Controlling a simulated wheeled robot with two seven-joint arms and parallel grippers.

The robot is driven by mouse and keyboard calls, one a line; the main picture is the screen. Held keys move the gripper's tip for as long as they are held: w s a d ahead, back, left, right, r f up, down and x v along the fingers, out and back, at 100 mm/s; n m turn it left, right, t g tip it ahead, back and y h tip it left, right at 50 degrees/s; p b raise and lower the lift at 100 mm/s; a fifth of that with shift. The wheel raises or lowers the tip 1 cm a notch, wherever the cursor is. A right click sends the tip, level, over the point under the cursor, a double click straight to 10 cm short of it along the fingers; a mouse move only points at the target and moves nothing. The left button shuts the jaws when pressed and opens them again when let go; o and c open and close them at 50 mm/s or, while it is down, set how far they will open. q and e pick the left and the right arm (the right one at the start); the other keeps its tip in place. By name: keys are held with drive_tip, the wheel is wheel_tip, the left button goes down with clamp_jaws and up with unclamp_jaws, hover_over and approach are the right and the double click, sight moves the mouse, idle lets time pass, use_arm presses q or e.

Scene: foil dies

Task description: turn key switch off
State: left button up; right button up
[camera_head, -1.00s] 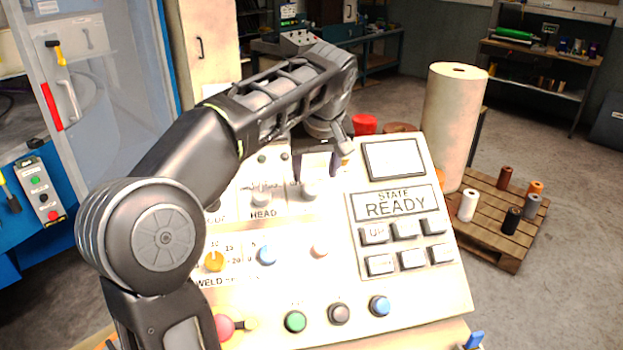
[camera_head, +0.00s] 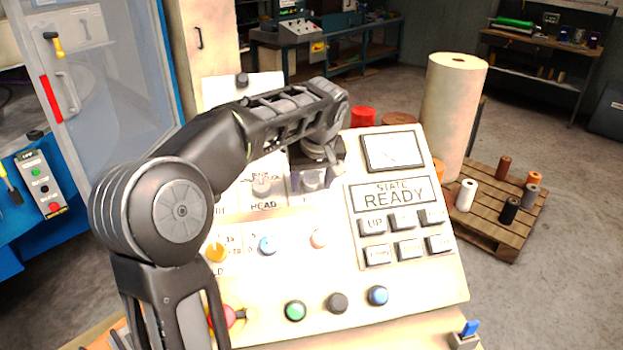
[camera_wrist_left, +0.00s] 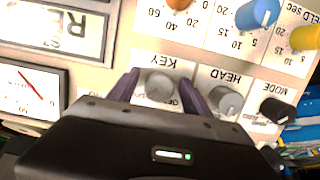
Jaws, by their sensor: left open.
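The key switch is a round grey knob (camera_wrist_left: 159,88) under the label KEY, which reads upside down in the left wrist view. My left gripper (camera_wrist_left: 160,79) is open, with one dark finger on each side of the knob; I cannot tell whether they touch it. Part of an OFF label shows beside the right finger. In the head view the left gripper (camera_head: 311,180) comes down over the panel (camera_head: 285,270) around the key switch, and the arm partly covers this area. The direction the switch points is unclear. My right gripper is not in view.
The HEAD knob (camera_wrist_left: 225,100) sits close beside one finger, with the black MODE knob (camera_wrist_left: 278,110) beyond it. The READY display (camera_head: 394,195), a gauge (camera_head: 393,152) and grey buttons (camera_head: 405,249) lie right of the gripper. A red knob (camera_head: 222,317) is at the lower left.

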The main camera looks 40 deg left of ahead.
use_arm(q)
drive_tip(key=shift+f, duration=0.1)
clamp_jaws()
idle(0.6)
